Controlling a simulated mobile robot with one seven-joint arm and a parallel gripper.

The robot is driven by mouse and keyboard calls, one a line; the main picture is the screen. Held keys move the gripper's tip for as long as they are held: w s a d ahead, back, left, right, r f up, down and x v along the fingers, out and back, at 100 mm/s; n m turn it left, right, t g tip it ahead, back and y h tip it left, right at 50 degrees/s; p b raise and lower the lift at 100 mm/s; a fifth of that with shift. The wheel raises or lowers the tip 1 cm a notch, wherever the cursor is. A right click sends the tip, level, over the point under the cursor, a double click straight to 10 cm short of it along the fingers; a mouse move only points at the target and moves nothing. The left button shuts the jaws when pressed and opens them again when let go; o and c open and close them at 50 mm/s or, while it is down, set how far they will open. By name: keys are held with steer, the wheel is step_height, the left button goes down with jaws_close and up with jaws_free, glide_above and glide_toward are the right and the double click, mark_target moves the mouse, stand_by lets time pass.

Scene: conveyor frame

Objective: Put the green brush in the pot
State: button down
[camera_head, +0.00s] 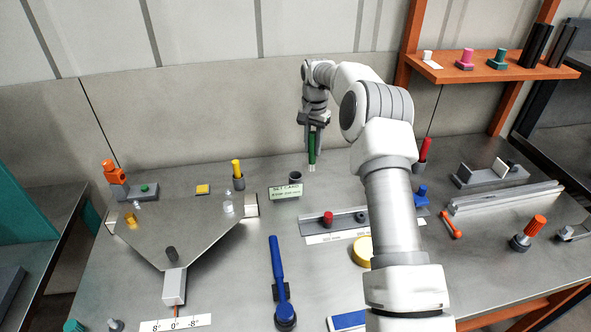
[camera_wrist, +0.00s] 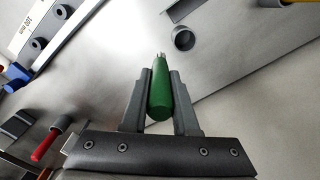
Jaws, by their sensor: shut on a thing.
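The green brush (camera_head: 312,150) hangs upright, tip down, between the fingers of my gripper (camera_head: 312,138), which is shut on it. In the wrist view the green brush (camera_wrist: 160,95) shows between both fingers of my gripper (camera_wrist: 160,88), its pale tip pointing away from the palm. The pot (camera_head: 295,178) is a small dark grey cup behind a pale label sign; its round opening (camera_wrist: 183,39) shows in the wrist view, beyond and right of the brush tip. The brush is above table height, a little right of the pot in the head view, and apart from it.
A yellow-handled tool (camera_head: 236,168) stands in a holder left of the pot. A rail with a red knob (camera_head: 328,217) lies in front, and a blue tool (camera_head: 277,260) lies nearer. A red-handled tool (camera_head: 423,150) stands at right. The table just around the pot is mostly bare.

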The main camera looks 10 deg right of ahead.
steer(key=shift+w+a+f, duration=0.1)
steer(key=shift+a+f, duration=0.75)
steer(key=shift+f, duration=0.35)
steer(key=shift+w+a+f, duration=0.15)
steer(key=shift+a+f, duration=0.7)
steer(key=shift+f, duration=0.3)
steer(key=shift+w+a+f, duration=0.1)
steer(key=shift+a+f, duration=0.75)
steer(key=shift+f, duration=0.35)
steer(key=c, duration=0.7)
jaws_free()
steer(key=shift+r, duration=0.1)
